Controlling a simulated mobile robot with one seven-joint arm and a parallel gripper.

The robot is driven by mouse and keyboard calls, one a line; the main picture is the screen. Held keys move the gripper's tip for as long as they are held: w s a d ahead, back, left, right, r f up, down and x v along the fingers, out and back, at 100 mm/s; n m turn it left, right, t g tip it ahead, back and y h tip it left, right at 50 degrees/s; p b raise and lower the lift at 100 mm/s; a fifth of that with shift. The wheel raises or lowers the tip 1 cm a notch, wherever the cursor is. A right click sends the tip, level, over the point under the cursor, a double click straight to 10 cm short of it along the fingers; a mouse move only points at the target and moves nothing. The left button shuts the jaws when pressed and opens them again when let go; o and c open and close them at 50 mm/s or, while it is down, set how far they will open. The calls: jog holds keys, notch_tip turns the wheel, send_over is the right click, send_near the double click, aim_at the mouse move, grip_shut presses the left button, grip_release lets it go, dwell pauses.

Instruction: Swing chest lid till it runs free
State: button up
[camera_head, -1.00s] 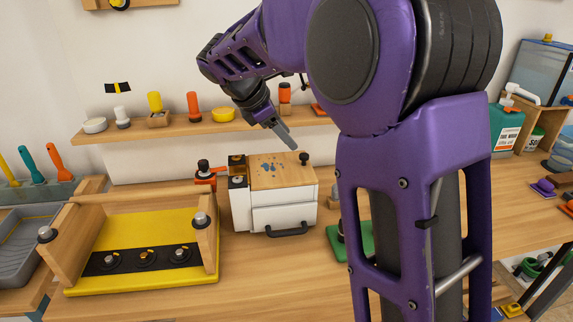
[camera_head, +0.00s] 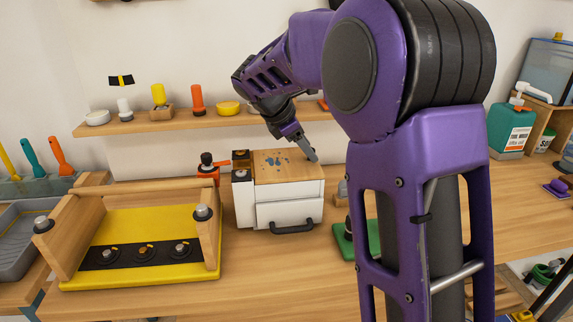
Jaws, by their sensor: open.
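The chest is a small white box (camera_head: 287,211) with drawer fronts and a dark handle (camera_head: 292,227) low on its front. Its wooden lid (camera_head: 285,176), with blue stains, lies flat on top and looks closed. Black and wooden hinge-like blocks (camera_head: 241,160) stand at the lid's left side. My gripper (camera_head: 312,157) is at the lid's right back corner, pointing down and right. Its fingers hide the dark knob there. Whether they touch the knob or lid cannot be told.
A yellow tray with wooden sides (camera_head: 150,222) stands at the left of the chest, with an orange clamp (camera_head: 207,168) behind. A green base (camera_head: 343,240) stands close on the right, partly behind my arm. A shelf (camera_head: 180,123) with several small items runs behind.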

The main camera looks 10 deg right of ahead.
grip_shut()
jog(key=shift+a+r+p, duration=0.2)
jog(key=shift+r+p, duration=0.4)
jog(key=shift+a+r+p, duration=0.15)
jog(key=shift+r+p, duration=0.4)
jog(key=shift+r, duration=0.1)
jog(key=shift+a+r+p, duration=0.3)
jog(key=shift+r+p, duration=0.45)
jog(key=shift+p, duration=0.2)
jog(key=shift+a+r, duration=0.15)
jog(key=shift+r+p, duration=0.1)
jog(key=shift+p, duration=0.2)
jog(key=shift+a+r+p, duration=0.65)
jog(key=shift+r+p, duration=0.2)
jog(key=shift+p, duration=0.1)
jog(key=shift+r, duration=0.1)
